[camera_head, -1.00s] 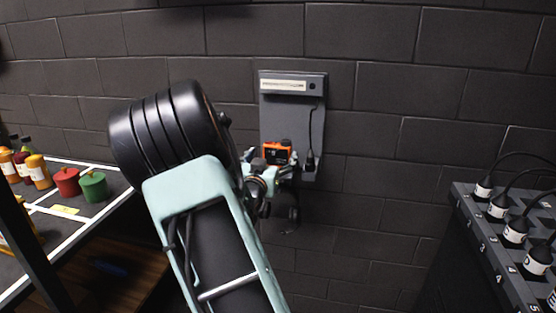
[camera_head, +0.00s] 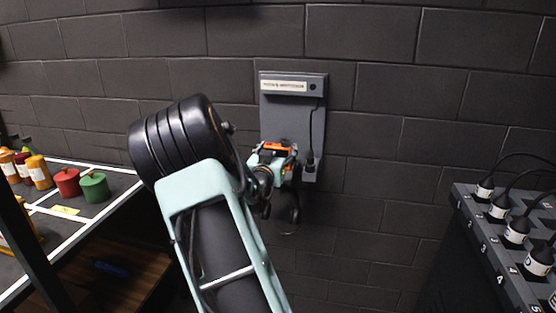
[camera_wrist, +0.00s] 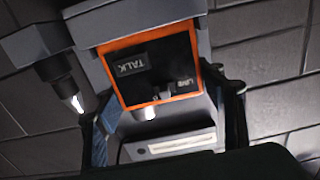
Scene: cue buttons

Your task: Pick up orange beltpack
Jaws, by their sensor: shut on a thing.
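The orange beltpack (camera_head: 276,147) is in front of the grey wall panel (camera_head: 269,118). In the wrist view the beltpack (camera_wrist: 150,68) shows its orange rim and a black face marked "TALK" and "LINE", upside down. My gripper (camera_head: 277,160) is shut on the beltpack. In the wrist view a finger of my gripper (camera_wrist: 168,118) stands on each side of it. In the head view the fingers hide much of the beltpack, and I cannot tell whether it still touches the panel.
A black cable (camera_head: 311,128) hangs down the panel's right side. A grey rack (camera_head: 470,208) with plugged cables stands at the right. The lower middle wall is clear.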

